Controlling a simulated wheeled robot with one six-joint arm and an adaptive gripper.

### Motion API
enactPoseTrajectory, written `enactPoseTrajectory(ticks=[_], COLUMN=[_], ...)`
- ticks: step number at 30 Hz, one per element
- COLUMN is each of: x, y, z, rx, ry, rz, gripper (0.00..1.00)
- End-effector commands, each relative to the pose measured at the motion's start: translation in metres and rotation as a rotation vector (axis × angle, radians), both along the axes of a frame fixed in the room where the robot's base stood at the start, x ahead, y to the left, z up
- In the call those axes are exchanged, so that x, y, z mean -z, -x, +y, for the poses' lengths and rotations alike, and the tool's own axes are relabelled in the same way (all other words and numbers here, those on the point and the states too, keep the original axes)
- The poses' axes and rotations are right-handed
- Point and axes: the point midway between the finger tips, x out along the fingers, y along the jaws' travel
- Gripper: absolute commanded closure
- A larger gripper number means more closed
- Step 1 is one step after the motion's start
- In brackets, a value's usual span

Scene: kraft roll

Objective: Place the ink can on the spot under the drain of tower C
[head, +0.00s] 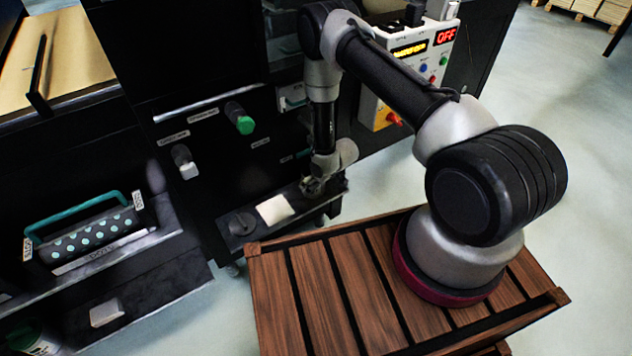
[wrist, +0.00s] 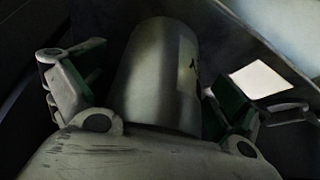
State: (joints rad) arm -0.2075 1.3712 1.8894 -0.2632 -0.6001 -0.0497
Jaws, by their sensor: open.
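A grey metal can (wrist: 155,75) with a pale label and a dark mark stands between the fingers of my gripper in the wrist view; I take it as the ink can. My gripper (head: 314,187) is open, with one finger on each side of the can; I cannot tell whether they touch it. In the head view the gripper is low over the right end of a dark ledge (head: 262,232) at the foot of the black machine, and the can is hidden or too small to make out. I cannot tell which tower or drain this is.
A white pad (head: 275,209) and a dark round disc (head: 241,223) lie on the ledge left of my gripper. A green knob (head: 241,119) and a white-tipped fitting (head: 186,163) stick out above. A teal-handled caddy (head: 92,232) sits at left. A slatted wooden top (head: 330,285) lies in front.

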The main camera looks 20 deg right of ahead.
Motion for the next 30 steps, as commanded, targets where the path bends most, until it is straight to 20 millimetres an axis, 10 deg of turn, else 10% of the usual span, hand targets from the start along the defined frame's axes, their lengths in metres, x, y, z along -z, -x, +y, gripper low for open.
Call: enactPoseTrajectory(ticks=[21, 30], x=[-0.100, -0.109], y=[0.044, 0.049], z=[-0.026, -0.028], rx=[0.000, 0.000], ry=[0.000, 0.000], rz=[0.000, 0.000], gripper=[0.01, 0.01])
